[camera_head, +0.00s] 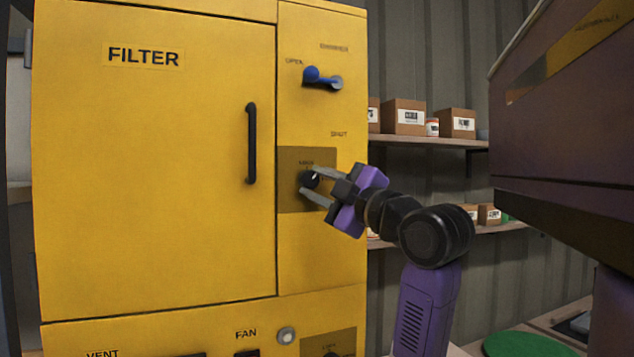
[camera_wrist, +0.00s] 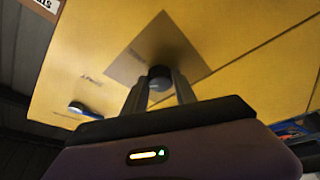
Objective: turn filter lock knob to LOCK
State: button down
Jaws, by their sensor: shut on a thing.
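The filter lock knob (camera_head: 310,179) is a small black knob with a pale pointer mark, on a brownish plate (camera_head: 291,196) at the right side of the yellow filter cabinet (camera_head: 150,210). My gripper (camera_head: 313,182) reaches in from the right with a finger on each side of the knob. In the wrist view the knob (camera_wrist: 160,78) sits between the two fingertips, and the gripper is shut on it. The pointer looks tilted up and to the right in the head view. The plate's lettering is too small to read surely.
A blue lever (camera_head: 320,77) sits above, between OPEN and SHUT labels. A black door handle (camera_head: 251,143) is left of the knob. Shelves with boxes (camera_head: 404,117) stand behind at right. A dark overhanging body (camera_head: 565,120) fills the upper right.

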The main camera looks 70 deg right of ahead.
jog(key=n, duration=0.1)
jog(key=n+y, duration=0.1)
jog(key=n, duration=0.3)
jog(key=shift+s+r+g+y, duration=0.1)
jog(key=shift+r+g+y, duration=0.2)
jog(key=shift+g, duration=0.1)
jog(key=shift+r+n+g+y, duration=0.1)
jog(key=shift+n+g+y, duration=0.45)
jog(key=shift+n, duration=1.25)
jog(key=c, duration=1)
grip_release()
